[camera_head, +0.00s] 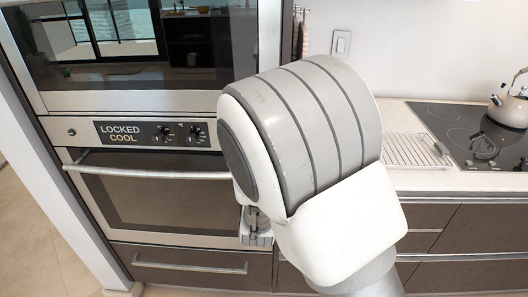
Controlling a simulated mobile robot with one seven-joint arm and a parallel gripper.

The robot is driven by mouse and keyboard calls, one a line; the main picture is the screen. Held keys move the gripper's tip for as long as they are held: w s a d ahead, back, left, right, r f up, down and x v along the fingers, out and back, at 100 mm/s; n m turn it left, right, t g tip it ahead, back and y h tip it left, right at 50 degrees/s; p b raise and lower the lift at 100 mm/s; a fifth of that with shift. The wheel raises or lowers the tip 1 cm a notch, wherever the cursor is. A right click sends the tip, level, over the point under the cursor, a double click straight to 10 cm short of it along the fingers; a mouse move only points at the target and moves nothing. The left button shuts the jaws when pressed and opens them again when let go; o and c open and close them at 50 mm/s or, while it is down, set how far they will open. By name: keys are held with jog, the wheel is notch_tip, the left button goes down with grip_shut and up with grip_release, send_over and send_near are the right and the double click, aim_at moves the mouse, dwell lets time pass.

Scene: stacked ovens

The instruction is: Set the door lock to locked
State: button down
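The lower oven's control panel (152,134) is in the middle left of the head view. Its display (122,132) reads "LOCKED COOL". Two dark knobs (180,133) sit right of the display, and small marks are around them. The lower oven door (160,200) looks closed, with a long bar handle (145,172) across its top. My gripper (257,240) points down in front of the oven's right edge, below my large white and grey arm link. It appears apart from the panel and knobs. Its fingers are small and partly hidden, so their opening is unclear.
An upper oven (140,55) with a dark glass door sits above the panel. A drawer with a bar handle (190,264) is below. To the right are a counter with a wire rack (410,150), a cooktop (465,130) and a kettle (510,105). My arm hides part of the counter front.

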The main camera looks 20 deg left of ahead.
dwell(0.4)
jog(key=c, duration=0.6)
grip_release()
jog(key=shift+o, duration=0.2)
jog(key=p+v, duration=1)
jog(key=v, duration=0.7)
jog(key=shift+s+d, duration=0.15)
